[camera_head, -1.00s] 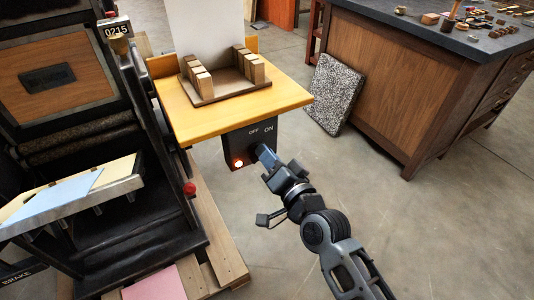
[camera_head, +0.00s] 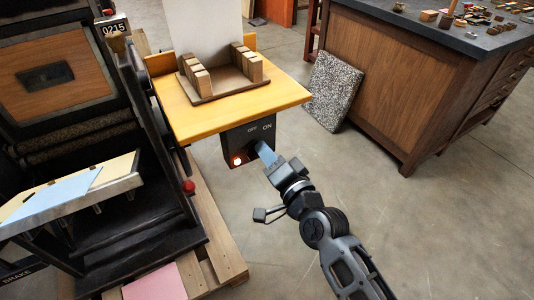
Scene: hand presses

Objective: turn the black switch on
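The black switch box (camera_head: 238,142) hangs under the front edge of the yellow wooden board. Its face carries OFF and ON labels, and a small lamp (camera_head: 238,161) glows orange-white at its lower left. The switch knob (camera_head: 259,147) shows only in part at the right of the box, below the ON label. My gripper (camera_head: 266,154) reaches up from the lower right, with its bluish fingertips at the knob. The fingers overlap in this view, so I cannot tell whether they are open, shut or touching the knob.
The yellow board (camera_head: 180,112) above the box bears a brown tray (camera_head: 203,101) with wooden blocks. The black press (camera_head: 150,190) stands at left on a wooden pallet (camera_head: 213,235). A speckled slab (camera_head: 333,92) leans on the brown cabinet (camera_head: 385,90). The floor at right is clear.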

